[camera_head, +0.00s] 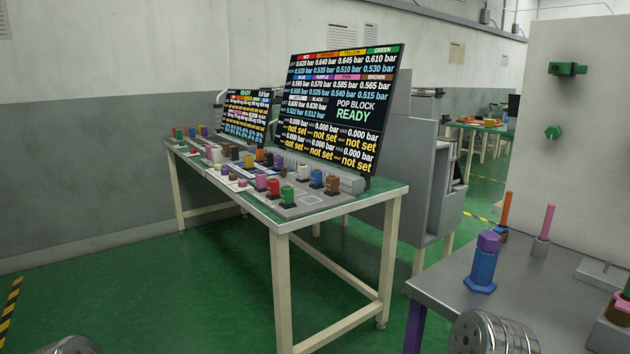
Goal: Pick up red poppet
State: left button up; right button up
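A small red piece (273,186) stands upright on the near part of the long green-topped table (368,191), among other coloured pieces. It looks like a red poppet, but at this size I cannot be sure. A smaller red piece (179,132) is at the table's far left end. Neither gripper is in view. Rounded metal parts at the bottom edge, left and right of centre, look like my own arm links and are well away from the red pieces.
Green (287,195), blue (316,178) and brown (332,183) pieces stand near the red one. A large display (338,105) rises behind them. A grey bench (540,290) with a purple-topped blue piece (483,265) is at right. Green floor (190,290) in front is clear.

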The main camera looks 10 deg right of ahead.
aim_at(273, 184)
jog(key=i+j+z, duration=0.1)
jog(key=i+j, duration=0.15)
jog(key=j, duration=0.15)
jog(key=i+j+z, duration=0.1)
jog(key=i+j, duration=0.15)
jog(key=j, duration=0.2)
jog(key=i+j+z, duration=0.15)
jog(key=i, duration=0.35)
jog(key=i+j+z, duration=0.15)
jog(key=i+j, duration=0.2)
jog(key=i, duration=0.1)
